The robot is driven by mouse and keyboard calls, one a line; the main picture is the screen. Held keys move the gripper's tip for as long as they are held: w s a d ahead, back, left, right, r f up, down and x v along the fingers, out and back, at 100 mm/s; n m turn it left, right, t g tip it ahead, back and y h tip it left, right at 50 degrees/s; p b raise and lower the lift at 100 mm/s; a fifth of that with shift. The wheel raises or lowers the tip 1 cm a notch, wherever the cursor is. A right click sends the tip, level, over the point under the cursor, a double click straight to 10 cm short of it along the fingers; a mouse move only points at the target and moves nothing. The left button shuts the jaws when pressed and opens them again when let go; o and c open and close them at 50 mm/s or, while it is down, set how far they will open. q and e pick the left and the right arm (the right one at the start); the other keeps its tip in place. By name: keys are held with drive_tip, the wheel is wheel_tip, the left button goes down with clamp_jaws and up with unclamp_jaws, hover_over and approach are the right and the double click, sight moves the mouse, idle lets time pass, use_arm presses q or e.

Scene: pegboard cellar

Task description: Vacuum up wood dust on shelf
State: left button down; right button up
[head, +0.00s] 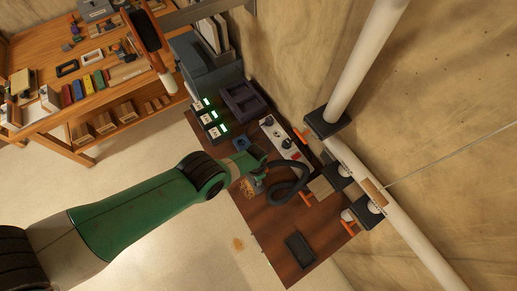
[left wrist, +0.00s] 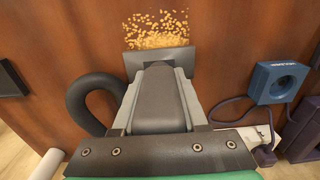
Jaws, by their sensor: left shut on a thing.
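The brown wooden shelf (head: 262,226) lies below the wall pipes in the head view. Wood dust (head: 249,188) lies on it as a loose patch of pale flakes; in the left wrist view the dust (left wrist: 157,30) is just beyond the nozzle's front edge. My left gripper (left wrist: 158,115) is shut on the grey vacuum nozzle (left wrist: 160,58), whose wide mouth points at the dust. Whether the mouth touches the shelf I cannot tell. A black hose (head: 287,197) curls beside it, also seen in the left wrist view (left wrist: 78,98). My right gripper is not in view.
A blue socket-like box (left wrist: 275,83) with a cord sits right of the nozzle. Green-lit chargers (head: 212,118), a dark bin (head: 243,101) and a white panel (head: 280,138) stand further back. A black tray (head: 300,250) lies at the near end. A workbench (head: 95,110) is at upper left.

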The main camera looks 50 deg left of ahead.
use_arm(q)
drive_tip(key=shift+s+a+r+p, duration=0.1)
drive_tip(key=shift+s+a+p, duration=0.15)
drive_tip(key=shift+s+p, duration=0.85)
drive_tip(key=shift+s+a+p, duration=0.2)
drive_tip(key=shift+s+p, duration=0.75)
drive_tip(key=shift+s, duration=0.1)
drive_tip(key=shift+s+p, duration=0.3)
drive_tip(key=shift+s, duration=0.1)
wheel_tip(320, 180, up, 5)
drive_tip(key=p, duration=0.5)
